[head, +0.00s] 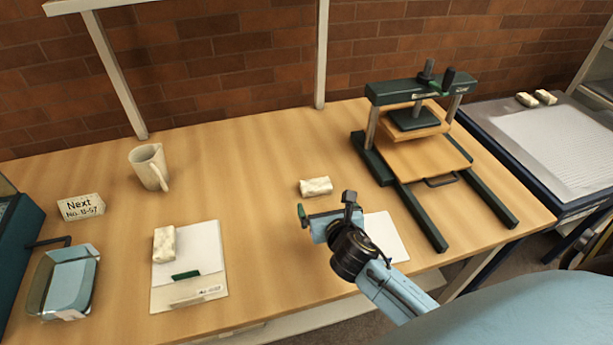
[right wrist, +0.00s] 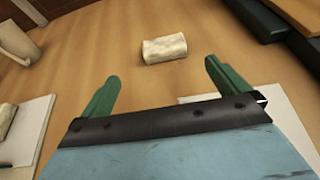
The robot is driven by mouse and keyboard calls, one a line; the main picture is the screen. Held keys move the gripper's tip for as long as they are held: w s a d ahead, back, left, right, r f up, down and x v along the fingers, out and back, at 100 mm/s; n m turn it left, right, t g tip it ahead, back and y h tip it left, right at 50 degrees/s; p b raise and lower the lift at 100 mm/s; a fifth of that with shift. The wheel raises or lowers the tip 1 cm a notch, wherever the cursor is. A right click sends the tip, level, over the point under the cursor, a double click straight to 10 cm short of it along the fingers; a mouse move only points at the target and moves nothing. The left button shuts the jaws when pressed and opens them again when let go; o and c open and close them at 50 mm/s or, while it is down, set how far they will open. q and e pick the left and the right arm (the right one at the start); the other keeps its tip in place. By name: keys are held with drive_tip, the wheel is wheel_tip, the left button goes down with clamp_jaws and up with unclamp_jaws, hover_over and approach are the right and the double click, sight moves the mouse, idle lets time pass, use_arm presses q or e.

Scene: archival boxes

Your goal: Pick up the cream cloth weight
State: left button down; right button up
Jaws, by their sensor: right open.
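A cream cloth weight (head: 316,186) lies on the bare wooden table near the middle. It also shows in the right wrist view (right wrist: 164,48), just beyond the fingertips and roughly centred between them. My right gripper (head: 326,206) is open, with its two green fingers (right wrist: 162,73) apart and nothing between them. It is a little nearer to me than this weight and does not appear to touch it. A second cream weight (head: 164,244) lies on the papers at the left. My left gripper is not in view.
White paper (head: 384,236) lies partly behind my right gripper. A dark press (head: 415,140) stands to the right. A mug (head: 149,167), a "Next" sign (head: 81,207), a blue tray (head: 70,281) and a folder (head: 190,290) are at the left. The table around the middle weight is clear.

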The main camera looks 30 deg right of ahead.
drive_tip(key=b, duration=0.2)
approach(316, 185)
drive_tip(key=x, duration=0.3)
drive_tip(key=shift+w+a+f, duration=0.1)
drive_tip(key=shift+w+f, duration=0.1)
drive_tip(key=shift+w, duration=0.15)
drive_tip(key=shift+w+f, duration=0.1)
drive_tip(key=shift+w, duration=0.15)
drive_tip(key=shift+w+d, duration=0.2)
drive_tip(key=b+x, duration=0.1)
drive_tip(key=x, duration=0.3)
drive_tip(key=shift+w+d+f, duration=0.1)
drive_tip(key=shift+d+f, duration=0.1)
drive_tip(key=shift+w, duration=0.2)
drive_tip(key=shift+d, duration=0.1)
drive_tip(key=shift+c, duration=0.3)
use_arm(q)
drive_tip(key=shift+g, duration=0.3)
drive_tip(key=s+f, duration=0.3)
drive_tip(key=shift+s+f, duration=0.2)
use_arm(e)
drive_tip(key=shift+r, duration=0.1)
drive_tip(key=c, duration=1.1)
